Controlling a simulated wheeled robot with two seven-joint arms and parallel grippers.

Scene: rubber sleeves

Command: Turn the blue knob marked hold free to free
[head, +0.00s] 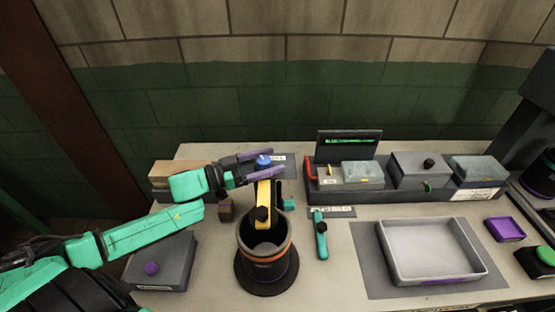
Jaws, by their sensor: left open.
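The blue knob (263,160) shows at the back left of the bench, beside a small white label (279,157). The words on the label are too small to read. My left gripper (282,162) reaches in from the left with its two purple fingers spread. The knob shows between the fingers. I cannot tell whether either finger touches it. Which way the knob points is not clear. My right gripper is not in view.
A dark pot (267,262) with a yellow bracket (264,195) stands just in front of the knob. A teal-handled tool (320,240) lies right of it. A grey tray (482,272) is at the right. Boxes and a control unit (418,166) line the back.

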